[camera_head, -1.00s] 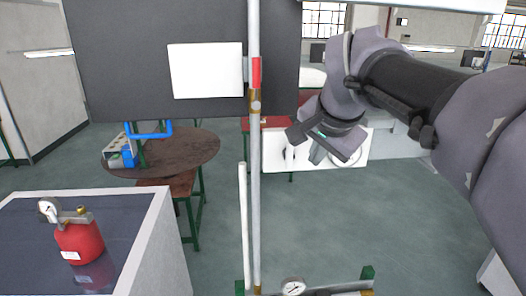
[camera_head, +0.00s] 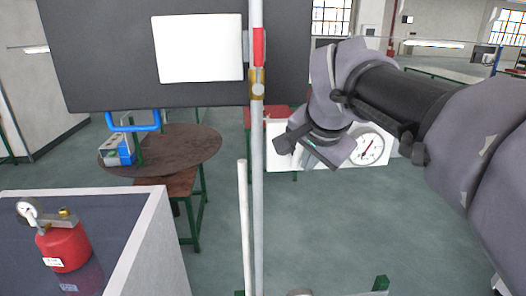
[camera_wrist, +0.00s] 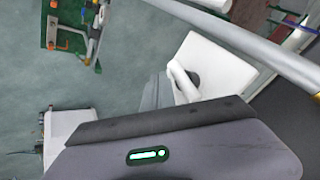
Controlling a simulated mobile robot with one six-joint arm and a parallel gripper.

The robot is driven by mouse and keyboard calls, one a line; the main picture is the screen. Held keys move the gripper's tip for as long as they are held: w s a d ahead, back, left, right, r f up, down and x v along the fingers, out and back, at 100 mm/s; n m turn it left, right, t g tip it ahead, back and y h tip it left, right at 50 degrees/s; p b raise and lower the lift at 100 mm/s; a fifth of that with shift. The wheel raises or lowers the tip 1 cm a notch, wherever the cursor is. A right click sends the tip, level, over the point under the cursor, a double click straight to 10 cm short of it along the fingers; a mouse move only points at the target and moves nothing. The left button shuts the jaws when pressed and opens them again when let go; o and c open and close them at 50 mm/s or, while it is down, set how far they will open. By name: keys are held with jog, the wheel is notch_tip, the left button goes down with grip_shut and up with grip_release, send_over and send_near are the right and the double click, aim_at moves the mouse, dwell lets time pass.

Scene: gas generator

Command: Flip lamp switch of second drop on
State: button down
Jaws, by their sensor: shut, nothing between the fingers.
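No lamp switch can be made out for certain in either view. In the head view, a white panel (camera_head: 377,161) with a round dial (camera_head: 367,148) stands behind my gripper (camera_head: 284,143), which partly hides it. My gripper is shut and empty, in the air to the right of the upright pipe (camera_head: 257,190). In the wrist view, a white plate (camera_wrist: 220,65) carries a white bar-like part and a dark round part (camera_wrist: 194,79). I cannot tell whether this is a switch. My fingers cannot be made out in the wrist view.
A dark board (camera_head: 100,60) with a white sheet (camera_head: 198,48) hangs behind the pipe and its red handle (camera_head: 259,46). A round brown table (camera_head: 185,150) stands left. A red bottle with a gauge (camera_head: 65,248) sits on the near-left counter.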

jog(key=shift+a+f+m+y+b, duration=0.15)
jog(key=shift+m+y+b, duration=0.2)
jog(key=shift+y+b, duration=0.45)
jog(key=shift+a+f+m+y+b, duration=0.15)
jog(key=shift+m+y+b, duration=0.25)
jog(key=shift+y, duration=0.9)
jog(key=y+b, duration=0.1)
jog(key=m+y+b, duration=0.1)
jog(key=y+b, duration=0.1)
jog(key=shift+a+f+m+t, duration=0.1)
jog(key=shift+m+t, duration=0.15)
jog(key=shift+t, duration=0.05)
dwell(0.4)
